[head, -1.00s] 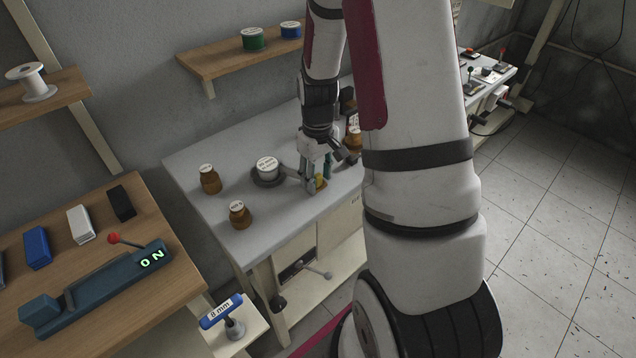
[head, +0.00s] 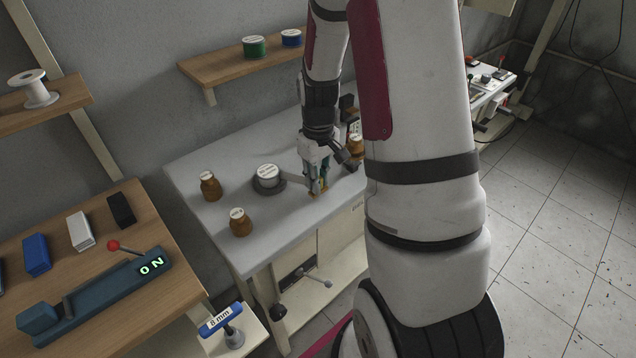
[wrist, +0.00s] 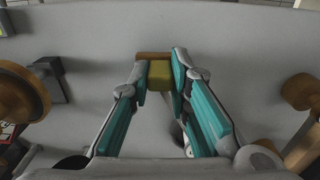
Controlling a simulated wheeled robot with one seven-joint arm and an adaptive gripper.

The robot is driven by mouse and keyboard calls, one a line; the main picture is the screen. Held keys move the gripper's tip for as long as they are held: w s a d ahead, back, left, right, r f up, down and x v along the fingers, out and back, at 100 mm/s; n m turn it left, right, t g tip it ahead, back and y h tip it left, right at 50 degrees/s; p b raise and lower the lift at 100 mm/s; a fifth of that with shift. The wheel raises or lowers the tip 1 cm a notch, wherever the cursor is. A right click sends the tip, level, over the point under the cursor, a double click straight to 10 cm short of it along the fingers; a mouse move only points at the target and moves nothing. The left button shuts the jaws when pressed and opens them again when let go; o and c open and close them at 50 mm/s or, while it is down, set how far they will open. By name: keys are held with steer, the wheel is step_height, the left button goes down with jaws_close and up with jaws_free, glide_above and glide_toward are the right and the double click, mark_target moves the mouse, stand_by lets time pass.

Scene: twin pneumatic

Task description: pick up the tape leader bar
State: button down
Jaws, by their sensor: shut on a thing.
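The tape leader bar (wrist: 160,77), by its look a small olive-yellow block, is between my fingertips in the wrist view. A brown strip shows along its far side; I cannot tell if it is part of the bar. My gripper (wrist: 160,83) is shut on the block, one teal-padded finger on each side. In the head view my gripper (head: 317,189) points down at the grey bench top near its front edge. Only a little yellow-brown shows at the fingertips there. I cannot tell whether the bar is touching the bench.
A white-topped reel on a dark round base (head: 268,176) stands just left of my gripper. Two brown jars (head: 210,187) (head: 240,224) stand farther left. The bench top (head: 285,222) is clear in front.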

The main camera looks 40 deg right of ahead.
step_height(320, 180, up, 2)
steer(key=shift+s+r, duration=0.1)
steer(key=shift+r, duration=0.1)
steer(key=s+a+p, duration=0.2)
steer(key=s+a, duration=0.1)
steer(key=s, duration=0.4)
steer(key=s+a+r+p, duration=0.1)
steer(key=s+a+p, duration=0.1)
steer(key=s, duration=0.5)
steer(key=shift+s+a+r+p, duration=0.15)
steer(key=shift+s+a+p, duration=0.2)
steer(key=shift+p, duration=0.5)
